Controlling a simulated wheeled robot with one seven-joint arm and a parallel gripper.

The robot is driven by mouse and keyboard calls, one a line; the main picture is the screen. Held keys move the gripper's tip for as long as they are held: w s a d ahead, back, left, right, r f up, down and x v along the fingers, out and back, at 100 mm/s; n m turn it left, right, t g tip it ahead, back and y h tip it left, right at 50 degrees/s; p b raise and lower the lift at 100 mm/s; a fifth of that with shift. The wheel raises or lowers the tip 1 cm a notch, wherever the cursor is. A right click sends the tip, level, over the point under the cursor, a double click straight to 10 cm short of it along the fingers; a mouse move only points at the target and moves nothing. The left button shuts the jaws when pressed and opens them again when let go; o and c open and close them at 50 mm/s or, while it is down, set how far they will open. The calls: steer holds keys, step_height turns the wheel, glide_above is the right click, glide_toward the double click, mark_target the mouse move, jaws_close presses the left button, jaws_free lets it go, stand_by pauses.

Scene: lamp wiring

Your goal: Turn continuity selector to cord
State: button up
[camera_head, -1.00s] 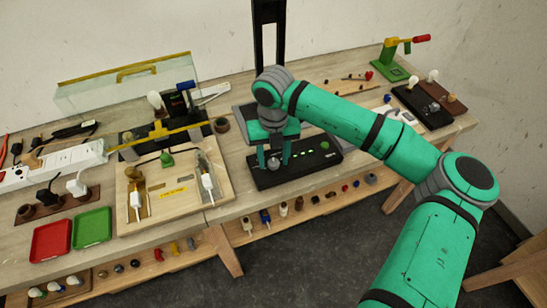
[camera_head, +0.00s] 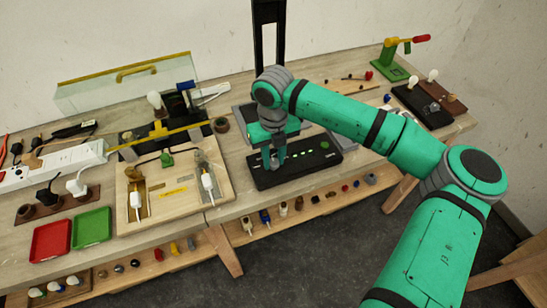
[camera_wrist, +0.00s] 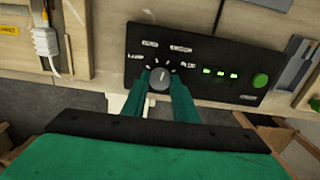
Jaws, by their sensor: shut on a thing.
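The continuity tester is a black box (camera_head: 300,175) on the bench with a row of lit green lights and a green button. In the wrist view the box (camera_wrist: 206,95) carries a round grey selector knob (camera_wrist: 160,79), with small white labels fanned around its upper side. The labels are small and blurred; one at the left looks like LAMP. The knob's pale pointer mark looks roughly upward, but I cannot tell which label it meets. My gripper (camera_wrist: 162,84) is shut on the knob, one green finger on each side. In the head view my gripper (camera_head: 274,162) hides the knob.
Left of the tester is a wooden tray (camera_head: 187,215) with white-plugged cords. Red (camera_head: 51,241) and green (camera_head: 92,227) trays lie further left. A power strip (camera_head: 60,170) is behind them. A lower shelf holds several small parts. A green stand (camera_head: 390,68) is at the back right.

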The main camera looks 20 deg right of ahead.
mark_target(273, 162)
steer(key=n, duration=0.6)
steer(key=shift+n, duration=0.3)
stand_by(0.4)
steer(key=o, duration=1.1)
steer(key=shift+c, duration=0.2)
step_height(273, 162, up, 11)
steer(key=shift+f, duration=0.1)
